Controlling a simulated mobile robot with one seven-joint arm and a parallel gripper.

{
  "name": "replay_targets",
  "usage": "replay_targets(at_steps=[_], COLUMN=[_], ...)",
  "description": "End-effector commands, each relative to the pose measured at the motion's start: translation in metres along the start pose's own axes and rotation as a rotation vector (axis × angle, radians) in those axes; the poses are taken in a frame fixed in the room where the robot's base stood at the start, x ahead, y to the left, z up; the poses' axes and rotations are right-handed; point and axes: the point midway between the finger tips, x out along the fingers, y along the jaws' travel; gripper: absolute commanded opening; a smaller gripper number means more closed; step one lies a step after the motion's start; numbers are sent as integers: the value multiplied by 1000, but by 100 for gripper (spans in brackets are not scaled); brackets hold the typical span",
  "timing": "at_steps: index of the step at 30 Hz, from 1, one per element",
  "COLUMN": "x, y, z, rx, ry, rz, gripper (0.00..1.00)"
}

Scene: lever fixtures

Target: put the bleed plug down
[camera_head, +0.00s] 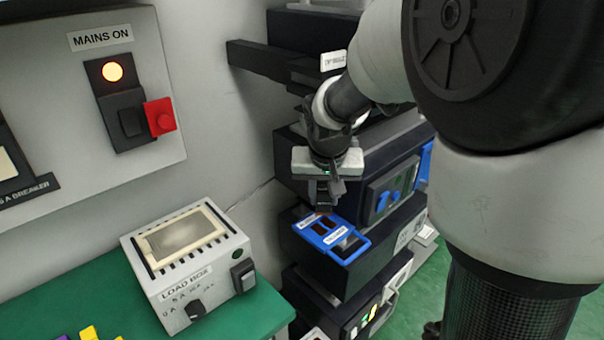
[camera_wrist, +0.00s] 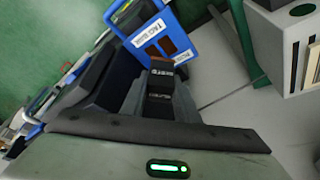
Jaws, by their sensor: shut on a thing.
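In the wrist view my gripper (camera_wrist: 161,92) is shut on a dark block with a small white label and a brownish end, which I take as the bleed plug (camera_wrist: 161,84). Its label is too small to read surely. The blue tray (camera_wrist: 200,62) lies just beyond the plug and has white labels, one reading like "TAG BANK", and reddish-brown slots or tags. Whether the plug touches the tray, I cannot tell.
A rack of black units (camera_head: 345,285) stands below and around the tray. A grey load box (camera_head: 190,255) sits on a green bench (camera_head: 85,300) to the left. A "MAINS ON" panel (camera_head: 60,70) with a lit lamp and red switch hangs on the wall.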

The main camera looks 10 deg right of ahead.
Motion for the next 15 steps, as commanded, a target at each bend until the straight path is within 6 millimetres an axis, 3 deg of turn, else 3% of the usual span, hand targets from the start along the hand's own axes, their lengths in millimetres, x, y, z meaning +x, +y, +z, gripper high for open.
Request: replay_targets(at_steps=[9, 15], x=[42, 47], y=[0, 3], z=[18, 16], rx=[1, 1], ry=[-2, 1], rz=[2, 0], gripper=[5, 5])
